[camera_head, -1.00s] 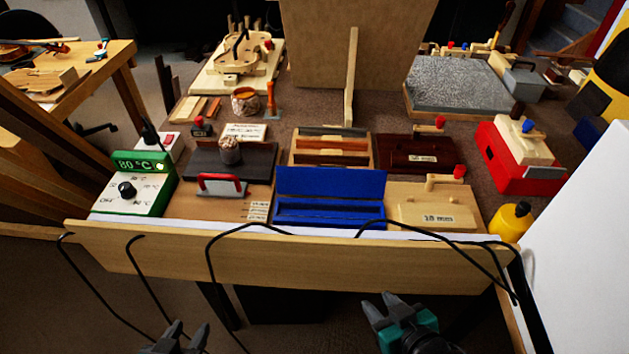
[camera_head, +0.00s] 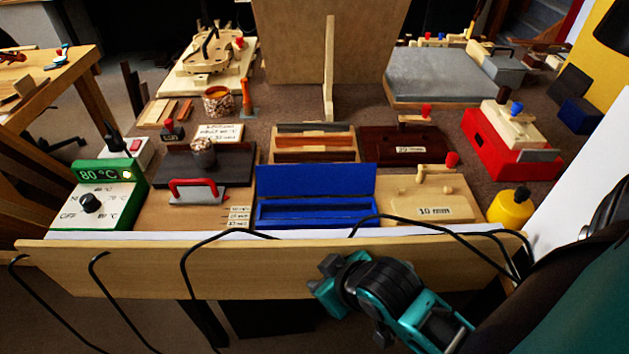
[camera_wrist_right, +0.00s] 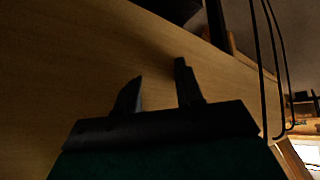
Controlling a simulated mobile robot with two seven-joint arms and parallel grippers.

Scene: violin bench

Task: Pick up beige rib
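A wooden rack (camera_head: 290,158) near the middle of the bench holds several long strips, grey, orange-brown and paler wood. I cannot tell for sure which strip is the beige rib. My right gripper (camera_head: 324,277) hangs in front of the bench's front board, below the blue box and well short of the rack. In the right wrist view my right gripper (camera_wrist_right: 158,75) has its two fingers apart with nothing between them, facing the wooden board. My left gripper is not in view.
An open blue box (camera_head: 315,183) stands in front of the rack. A green temperature controller (camera_head: 112,173) stands left, a red box (camera_head: 490,140) and yellow bottle (camera_head: 511,208) right. Black cables (camera_head: 186,262) hang over the front board (camera_head: 130,268). A tall upright panel rises behind the rack.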

